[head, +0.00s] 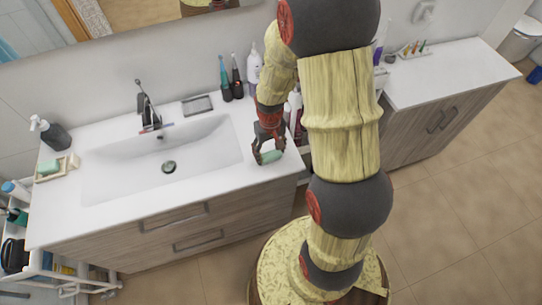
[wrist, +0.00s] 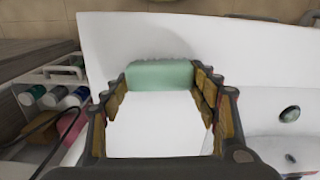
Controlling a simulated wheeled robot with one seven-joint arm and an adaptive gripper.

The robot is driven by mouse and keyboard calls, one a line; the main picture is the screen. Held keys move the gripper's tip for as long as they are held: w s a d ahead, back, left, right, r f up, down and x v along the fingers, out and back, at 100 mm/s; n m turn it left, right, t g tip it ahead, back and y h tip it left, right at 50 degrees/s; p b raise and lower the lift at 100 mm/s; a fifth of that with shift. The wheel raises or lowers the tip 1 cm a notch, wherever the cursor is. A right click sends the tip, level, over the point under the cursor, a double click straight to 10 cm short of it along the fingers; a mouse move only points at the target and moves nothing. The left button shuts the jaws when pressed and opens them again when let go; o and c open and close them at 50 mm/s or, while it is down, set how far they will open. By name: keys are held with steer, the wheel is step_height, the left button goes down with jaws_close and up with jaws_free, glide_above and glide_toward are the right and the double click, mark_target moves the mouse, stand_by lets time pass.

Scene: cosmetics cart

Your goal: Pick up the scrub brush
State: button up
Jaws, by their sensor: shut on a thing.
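The scrub brush (wrist: 160,74) is a pale green block with a ragged, bristly far edge. In the wrist view it lies across the space between my fingertips. In the head view it shows as a small green piece (head: 272,157) at the right end of the white sink counter. My gripper (head: 266,154) points down there, and its fingers (wrist: 162,78) are shut on the brush from both sides. I cannot tell whether the brush touches the counter or hangs just above it. The finger pads hide its ends.
The sink basin (head: 165,160) is left of my gripper, with a faucet (head: 149,110) behind it. Dark toothbrushes (head: 231,80) and a white bottle (head: 254,75) stand at the back. A cart with bottles (wrist: 54,97) is close on the wrist view's left. The counter's front strip is clear.

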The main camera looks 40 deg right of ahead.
mark_target(270, 151)
steer(key=shift+c, duration=0.5)
steer(key=shift+r, duration=0.55)
step_height(270, 151, up, 3)
steer(key=shift+f+p, duration=0.15)
steer(key=shift+p, duration=0.3)
steer(key=s+a+r+p, duration=0.2)
steer(key=s+a+r, duration=0.7)
steer(key=a, duration=0.1)
steer(key=shift+s+r, duration=0.15)
steer(key=shift+s, duration=0.2)
steer(key=shift+a, duration=0.1)
